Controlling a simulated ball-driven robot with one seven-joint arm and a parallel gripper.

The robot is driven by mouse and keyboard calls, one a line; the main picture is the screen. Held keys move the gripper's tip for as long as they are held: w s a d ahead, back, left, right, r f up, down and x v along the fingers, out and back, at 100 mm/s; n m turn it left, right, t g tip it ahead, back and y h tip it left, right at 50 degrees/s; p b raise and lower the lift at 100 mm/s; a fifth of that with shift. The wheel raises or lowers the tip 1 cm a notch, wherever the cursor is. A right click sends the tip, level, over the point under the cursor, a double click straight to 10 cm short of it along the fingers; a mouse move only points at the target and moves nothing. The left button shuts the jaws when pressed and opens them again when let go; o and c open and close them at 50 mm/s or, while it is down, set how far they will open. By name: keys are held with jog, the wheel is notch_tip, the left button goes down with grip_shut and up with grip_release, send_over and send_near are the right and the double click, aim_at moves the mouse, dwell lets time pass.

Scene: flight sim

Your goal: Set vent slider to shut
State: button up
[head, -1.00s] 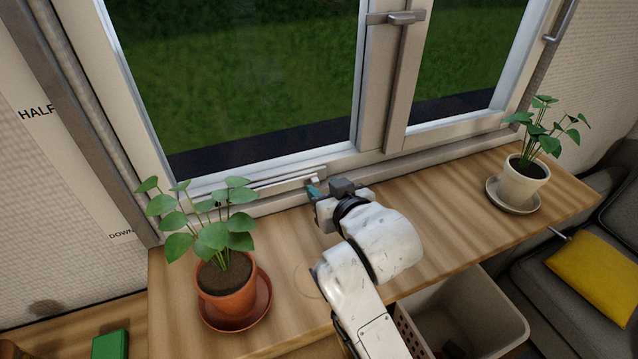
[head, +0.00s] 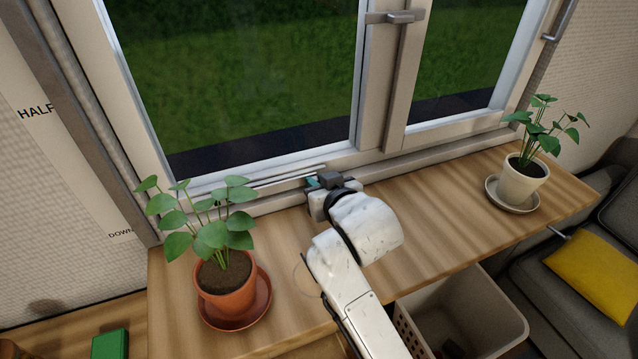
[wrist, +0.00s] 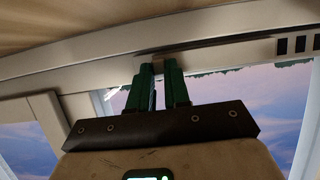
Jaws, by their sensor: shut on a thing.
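The vent slider's pale track (head: 275,181) runs along the bottom rail of the window frame, behind the left plant. My gripper (head: 313,182) is at the right end of this track, and its knob is hidden there in the head view. In the wrist view, my green fingers (wrist: 162,82) are shut on the small pale slider knob (wrist: 158,67), which shows between their tips. The wrist view also shows dark vent slots (wrist: 296,44) in the rail, to the right of the fingers.
A plant in a terracotta pot (head: 227,285) stands on the wooden sill (head: 420,225), left of my arm. A plant in a white pot (head: 522,182) stands at the right end. A window handle (head: 396,17) is above. A pale bin (head: 465,310) is below the sill's front edge.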

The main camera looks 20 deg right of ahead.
grip_shut()
